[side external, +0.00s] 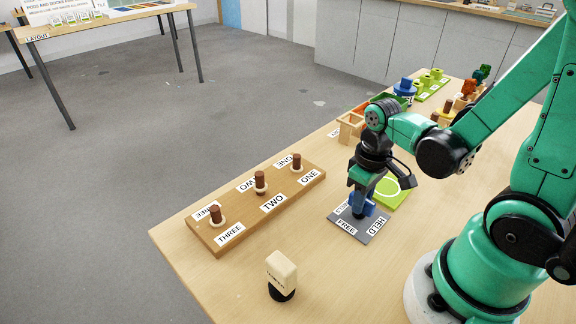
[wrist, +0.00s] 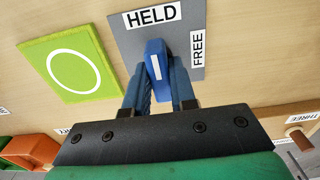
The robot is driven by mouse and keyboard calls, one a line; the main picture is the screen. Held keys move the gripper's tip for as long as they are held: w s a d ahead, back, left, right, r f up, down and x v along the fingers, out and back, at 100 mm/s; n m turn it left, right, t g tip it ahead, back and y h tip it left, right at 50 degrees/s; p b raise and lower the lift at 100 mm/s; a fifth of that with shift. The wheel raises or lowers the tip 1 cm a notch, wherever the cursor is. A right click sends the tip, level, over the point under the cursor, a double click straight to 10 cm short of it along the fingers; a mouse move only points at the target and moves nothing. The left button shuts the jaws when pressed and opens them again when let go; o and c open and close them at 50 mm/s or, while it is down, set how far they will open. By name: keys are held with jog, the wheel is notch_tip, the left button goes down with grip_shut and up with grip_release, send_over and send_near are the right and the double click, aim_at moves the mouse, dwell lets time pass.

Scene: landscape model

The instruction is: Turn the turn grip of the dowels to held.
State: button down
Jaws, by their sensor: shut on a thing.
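The turn grip (wrist: 155,60) is a blue block with a white line on top, standing on a grey plate (wrist: 130,42) with the labels HELD (wrist: 152,16) and FREE (wrist: 197,50). In the wrist view its white line runs roughly toward HELD, with FREE off to the right. My gripper (wrist: 161,80) is shut on the grip, one blue finger on each side. In the side view my gripper (side external: 362,205) points down at the grey plate (side external: 350,233) and mostly hides the grip. The brown dowels (side external: 260,180) stand upright in pale rings on a wooden board.
The wooden board (side external: 240,208) with labels ONE, TWO and THREE lies left of the plate. A green square with a white ring (side external: 394,196) lies behind it. A cream block on a black base (side external: 282,272) stands at the front. Several coloured parts crowd the far table.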

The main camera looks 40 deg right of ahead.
dwell(0.4)
jog(key=c, duration=0.7)
grip_release()
jog(key=shift+r, duration=2.85)
jog(key=w+a+r+t, duration=0.2)
jog(key=r+t, duration=0.1)
jog(key=w+a+r+t, duration=0.2)
jog(key=w+a+t, duration=0.1)
jog(key=t, duration=0.1)
jog(key=shift+w+r, duration=0.3)
jog(key=shift+r, duration=0.1)
